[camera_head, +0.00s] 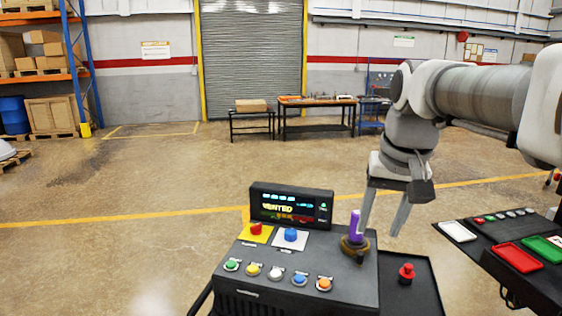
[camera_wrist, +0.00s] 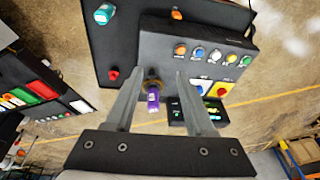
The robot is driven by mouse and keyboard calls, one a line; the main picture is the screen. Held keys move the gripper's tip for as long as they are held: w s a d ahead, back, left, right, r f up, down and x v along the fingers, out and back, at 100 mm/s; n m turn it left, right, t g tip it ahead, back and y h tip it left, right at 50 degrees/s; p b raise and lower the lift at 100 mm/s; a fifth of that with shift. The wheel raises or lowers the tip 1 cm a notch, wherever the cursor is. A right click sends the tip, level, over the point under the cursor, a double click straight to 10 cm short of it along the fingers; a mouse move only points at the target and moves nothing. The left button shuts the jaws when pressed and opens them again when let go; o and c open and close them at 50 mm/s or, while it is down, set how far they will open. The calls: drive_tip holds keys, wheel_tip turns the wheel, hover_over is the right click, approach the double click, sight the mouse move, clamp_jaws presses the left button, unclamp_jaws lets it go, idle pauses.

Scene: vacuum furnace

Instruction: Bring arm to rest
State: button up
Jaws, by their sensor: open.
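My gripper (camera_head: 384,213) is open above the control console (camera_head: 238,278), next to a purple-topped lever (camera_head: 355,226) with a brass base. In the wrist view the fingers of my gripper (camera_wrist: 165,80) are spread. The purple lever (camera_wrist: 152,98) shows between them there, and neither finger clearly touches it. My arm reaches in from the right of the head view, bent down at the wrist.
The console has a display reading "VENTED" (camera_head: 290,206), a red button (camera_head: 256,229), a blue knob (camera_head: 290,235) and several coloured buttons. A red knob (camera_head: 406,273) stands on a dark tray at right. Another panel (camera_head: 515,290) lies further right. Open floor lies behind.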

drive_tip(key=s+a+f+n+t+b, duration=0.1)
drive_tip(key=s+a+f+n+t, duration=0.1)
drive_tip(key=s+f, duration=0.8)
drive_tip(key=s, duration=0.5)
drive_tip(key=shift+a+f+t, duration=0.25)
drive_tip(key=shift+f+t, duration=0.05)
drive_tip(key=shift+f, duration=0.05)
